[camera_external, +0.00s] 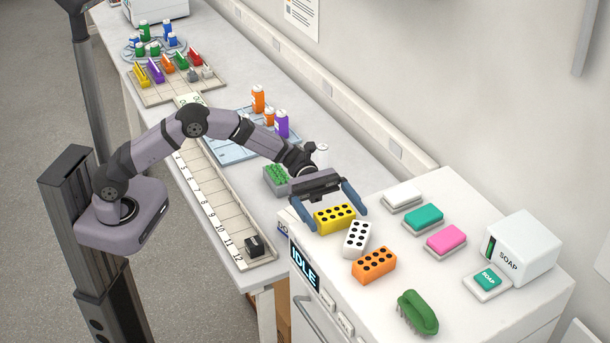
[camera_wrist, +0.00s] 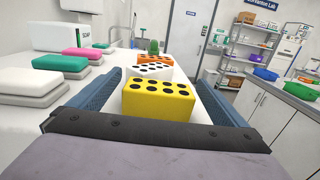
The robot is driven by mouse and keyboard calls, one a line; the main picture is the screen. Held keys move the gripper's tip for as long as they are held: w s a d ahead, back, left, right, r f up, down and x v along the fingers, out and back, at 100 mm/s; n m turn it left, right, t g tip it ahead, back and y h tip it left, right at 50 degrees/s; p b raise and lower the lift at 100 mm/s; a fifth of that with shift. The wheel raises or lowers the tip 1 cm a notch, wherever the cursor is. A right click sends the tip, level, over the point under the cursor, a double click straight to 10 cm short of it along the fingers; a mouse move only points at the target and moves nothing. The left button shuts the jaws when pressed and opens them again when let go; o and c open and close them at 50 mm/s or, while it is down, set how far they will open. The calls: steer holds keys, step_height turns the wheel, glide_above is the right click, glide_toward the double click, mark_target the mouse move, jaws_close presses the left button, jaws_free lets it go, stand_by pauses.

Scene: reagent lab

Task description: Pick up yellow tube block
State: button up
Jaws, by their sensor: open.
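The yellow tube block (camera_external: 334,218) with black holes stands on the white cabinet top, near its left edge. My gripper (camera_external: 337,220) is open, with one blue finger on each side of the yellow block. In the wrist view the yellow block (camera_wrist: 158,101) sits between the two blue fingers (camera_wrist: 160,88), with a gap at each side. I cannot tell whether the fingers reach down to the cabinet top. A white tube block (camera_external: 356,239) and an orange tube block (camera_external: 374,264) stand beyond it in a row.
Several sponge-like blocks, including teal (camera_external: 424,217) and pink (camera_external: 446,238), lie to the right. A white soap box (camera_external: 521,247) and a green brush (camera_external: 418,311) are farther off. A numbered rack (camera_external: 222,211) lies on the bench at left.

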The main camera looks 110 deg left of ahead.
mark_target(335, 213)
steer(key=shift+c, duration=0.4)
steer(key=c, duration=1.1)
steer(key=shift+c, duration=0.2)
steer(key=shift+r, duration=0.1)
step_height(335, 213, up, 10)
steer(key=b, duration=0.3)
steer(key=shift+b, duration=0.3)
